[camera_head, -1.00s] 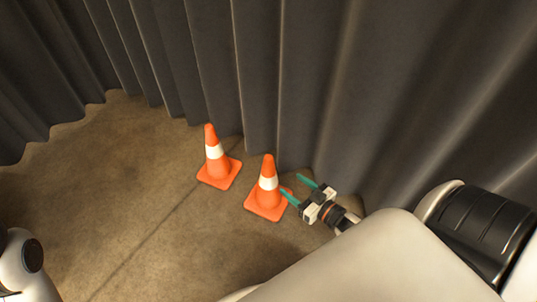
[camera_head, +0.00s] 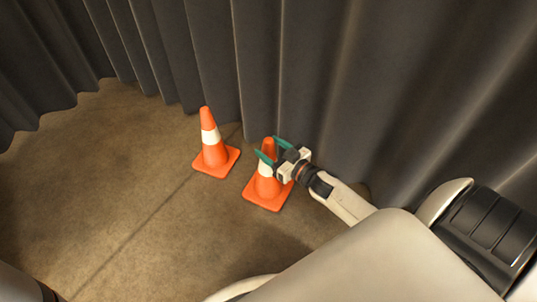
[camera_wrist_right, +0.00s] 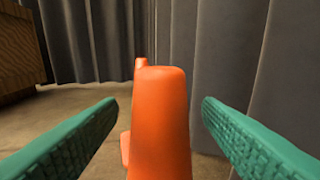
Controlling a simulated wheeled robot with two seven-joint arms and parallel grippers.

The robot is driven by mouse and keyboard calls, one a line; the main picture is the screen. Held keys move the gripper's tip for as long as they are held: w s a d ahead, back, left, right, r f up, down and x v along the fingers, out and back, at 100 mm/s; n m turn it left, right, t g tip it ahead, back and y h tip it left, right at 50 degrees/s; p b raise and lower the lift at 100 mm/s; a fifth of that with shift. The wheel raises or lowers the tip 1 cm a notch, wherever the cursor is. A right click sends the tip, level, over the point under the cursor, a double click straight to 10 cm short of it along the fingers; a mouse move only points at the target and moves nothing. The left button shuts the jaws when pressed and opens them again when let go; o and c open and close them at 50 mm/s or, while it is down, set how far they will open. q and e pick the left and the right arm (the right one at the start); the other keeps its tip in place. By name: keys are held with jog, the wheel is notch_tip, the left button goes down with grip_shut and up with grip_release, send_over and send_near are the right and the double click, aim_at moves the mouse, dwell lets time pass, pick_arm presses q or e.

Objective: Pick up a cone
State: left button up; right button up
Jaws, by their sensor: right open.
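Two orange cones with white bands stand upright on the floor. The left cone (camera_head: 212,146) stands apart from my gripper. The right cone (camera_head: 267,188) is nearer, and my right gripper (camera_head: 271,149) is at its upper part. The gripper is open, with a green finger on each side of the cone top. In the right wrist view, the near cone's top (camera_wrist_right: 161,110) rises between the two open fingers (camera_wrist_right: 160,115), with gaps on both sides. A small orange tip behind it belongs to another cone. My left gripper is not in view.
Dark grey curtains (camera_head: 300,70) hang close behind the cones and my right gripper. The brown floor (camera_head: 120,170) to the left is clear. A wooden piece (camera_wrist_right: 18,50) stands at the left in the right wrist view.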

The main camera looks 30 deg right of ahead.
jog(key=shift+w+a, duration=0.1)
jog(key=shift+w, duration=0.55)
grip_shut()
